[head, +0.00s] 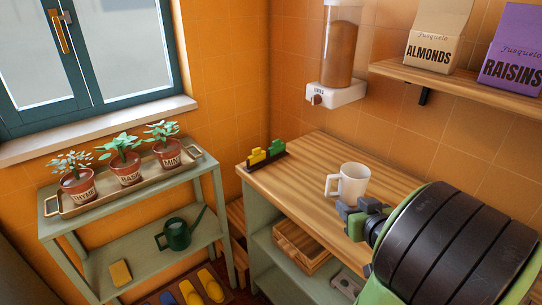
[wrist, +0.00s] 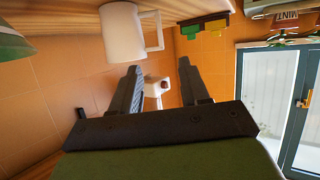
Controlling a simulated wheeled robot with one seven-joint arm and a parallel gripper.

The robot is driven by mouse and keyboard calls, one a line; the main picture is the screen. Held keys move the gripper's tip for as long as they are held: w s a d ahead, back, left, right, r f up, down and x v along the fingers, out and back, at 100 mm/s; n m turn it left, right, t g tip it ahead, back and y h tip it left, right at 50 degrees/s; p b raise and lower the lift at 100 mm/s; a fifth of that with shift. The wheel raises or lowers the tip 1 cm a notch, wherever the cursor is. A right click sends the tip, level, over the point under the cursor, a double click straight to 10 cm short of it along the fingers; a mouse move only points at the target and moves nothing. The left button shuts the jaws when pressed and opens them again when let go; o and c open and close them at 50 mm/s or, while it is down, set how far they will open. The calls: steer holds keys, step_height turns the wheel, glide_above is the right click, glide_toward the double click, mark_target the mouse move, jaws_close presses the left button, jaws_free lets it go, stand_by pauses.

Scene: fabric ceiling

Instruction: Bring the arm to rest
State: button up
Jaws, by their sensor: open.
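My gripper (head: 352,216) is in the head view at the end of my green and black arm, over the right part of the wooden counter (head: 318,160). It is just in front of a white mug (head: 353,181), which stands upright on the counter. In the wrist view my gripper (wrist: 158,65) has its two dark fingers apart with nothing held between them. The wrist view is upside down, and the mug (wrist: 122,32) shows there near the left finger, apart from it. My arm hides the counter's right end.
A dispenser (head: 338,92) hangs on the tiled wall behind the counter. A shelf (head: 455,88) with almonds and raisins packages is at upper right. Yellow and green clips (head: 266,156) stand at the counter's back left. A green rack (head: 130,215) with potted herbs and a watering can (head: 178,234) is left.

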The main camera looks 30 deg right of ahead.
steer(key=shift+w+a, duration=0.1)
steer(key=w+a+r+n+g+y+p, duration=0.1)
steer(key=w+a+r+n+y+p, duration=0.15)
steer(key=a, duration=0.65)
steer(key=w+a+r+n+g+y+p, duration=0.15)
steer(key=a+y, duration=0.25)
steer(key=a, duration=0.4)
steer(key=s+a+r+g+p, duration=0.4)
steer(key=s+a+r+p, duration=0.1)
steer(key=s+a, duration=0.6)
steer(key=shift+a+r+n, duration=0.2)
steer(key=shift+r+n, duration=0.2)
steer(key=shift+r, duration=0.1)
steer(key=shift+h, duration=0.25)
